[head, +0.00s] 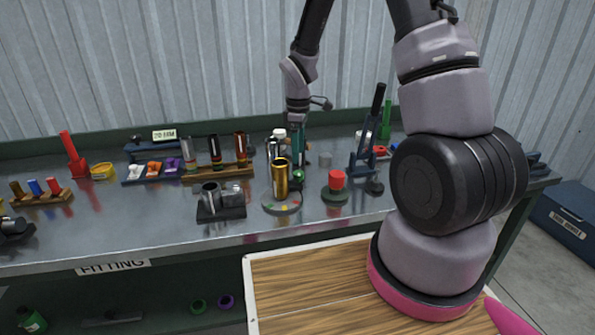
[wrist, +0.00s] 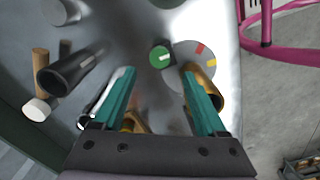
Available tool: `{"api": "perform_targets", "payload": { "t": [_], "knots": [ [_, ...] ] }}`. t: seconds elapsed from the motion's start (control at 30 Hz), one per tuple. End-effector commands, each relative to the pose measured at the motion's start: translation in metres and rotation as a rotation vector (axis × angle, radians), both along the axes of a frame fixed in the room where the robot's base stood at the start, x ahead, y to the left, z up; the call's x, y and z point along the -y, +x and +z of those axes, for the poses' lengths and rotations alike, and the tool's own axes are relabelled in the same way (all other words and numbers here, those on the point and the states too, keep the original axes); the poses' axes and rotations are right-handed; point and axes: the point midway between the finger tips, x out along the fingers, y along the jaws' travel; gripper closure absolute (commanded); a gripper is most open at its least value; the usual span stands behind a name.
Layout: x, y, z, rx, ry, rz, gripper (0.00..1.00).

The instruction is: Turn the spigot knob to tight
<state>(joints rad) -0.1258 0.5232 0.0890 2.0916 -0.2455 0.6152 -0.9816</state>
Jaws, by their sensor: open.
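The spigot is a gold upright cylinder (head: 280,178) on a round grey disc (head: 281,207) with coloured marks. A green knob (wrist: 160,57) with a white pointer line sits at the disc's edge in the wrist view. The disc (wrist: 193,52) shows red and yellow marks there, and the gold cylinder (wrist: 207,80) is partly behind one finger. My gripper (wrist: 156,76) is open, its teal fingers apart and empty; the knob appears just beyond and between their tips, with no contact visible. In the head view my gripper (head: 298,150) is behind the gold cylinder, its tips mostly hidden.
A red knob (head: 337,179) on a dark base stands to the right. A dark fixture with a grey pipe (head: 212,195) is at left. A rack of tubes (head: 216,172) and a tall black-handled clamp (head: 370,135) stand nearby.

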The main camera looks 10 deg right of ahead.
Motion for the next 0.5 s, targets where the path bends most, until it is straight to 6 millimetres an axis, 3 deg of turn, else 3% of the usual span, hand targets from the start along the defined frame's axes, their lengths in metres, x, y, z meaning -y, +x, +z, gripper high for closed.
{"api": "perform_targets", "payload": {
  "t": [0.2, 0.5],
  "knots": [
    [0.000, -0.001, -0.043, -0.005, -0.001, -0.001, 0.26],
    [0.000, 0.000, -0.072, 0.000, 0.000, -0.003, 0.26]
  ]
}}
